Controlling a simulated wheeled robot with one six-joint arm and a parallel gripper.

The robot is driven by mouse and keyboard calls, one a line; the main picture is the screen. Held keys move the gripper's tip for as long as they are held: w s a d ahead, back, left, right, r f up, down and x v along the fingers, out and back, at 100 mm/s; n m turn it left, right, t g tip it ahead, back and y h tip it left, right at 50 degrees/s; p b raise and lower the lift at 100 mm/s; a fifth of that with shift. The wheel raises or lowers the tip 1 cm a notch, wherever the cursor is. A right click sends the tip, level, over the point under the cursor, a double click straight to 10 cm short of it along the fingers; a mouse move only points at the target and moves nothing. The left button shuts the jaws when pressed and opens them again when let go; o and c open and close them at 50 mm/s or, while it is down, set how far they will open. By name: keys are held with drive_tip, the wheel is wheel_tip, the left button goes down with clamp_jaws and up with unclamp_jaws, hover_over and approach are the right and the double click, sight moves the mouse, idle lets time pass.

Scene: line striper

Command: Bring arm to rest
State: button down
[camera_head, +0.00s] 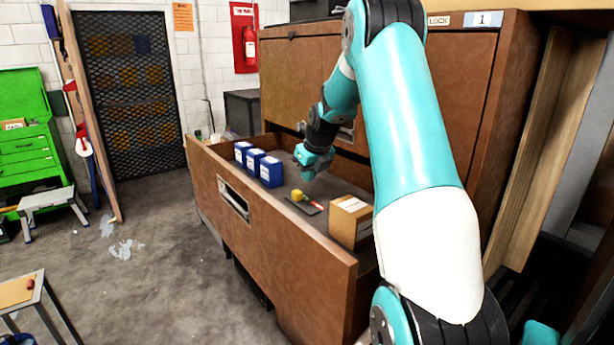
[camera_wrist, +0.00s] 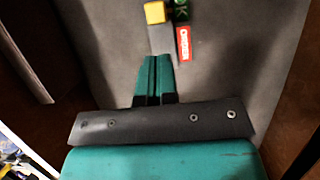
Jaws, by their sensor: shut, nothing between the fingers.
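My arm, teal and white, reaches from the right front of the head view over an open brown drawer (camera_head: 275,225). My gripper (camera_head: 308,176) is above the drawer's inside, apart from the things lying in it. In the wrist view my gripper's fingers (camera_wrist: 154,62) are together, with nothing held. Beyond them lie a yellow block (camera_wrist: 155,12), a red labelled piece (camera_wrist: 184,44) and a dark green piece (camera_wrist: 181,12) on the grey drawer floor. The yellow block also shows in the head view (camera_head: 297,195), near a dark flat piece.
Several blue boxes (camera_head: 270,171) stand in the drawer's far part. A cardboard box (camera_head: 350,221) stands at its near end. A brown cabinet (camera_head: 460,110) rises behind the drawer. Open floor (camera_head: 160,270) lies left, with a green tool chest (camera_head: 28,150) and small stools beyond.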

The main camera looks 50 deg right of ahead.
drive_tip(key=p+v, duration=0.1)
drive_tip(key=v, duration=0.2)
drive_tip(key=shift+s+r, duration=0.1)
drive_tip(key=shift+r, duration=0.15)
drive_tip(key=shift+d, duration=0.15)
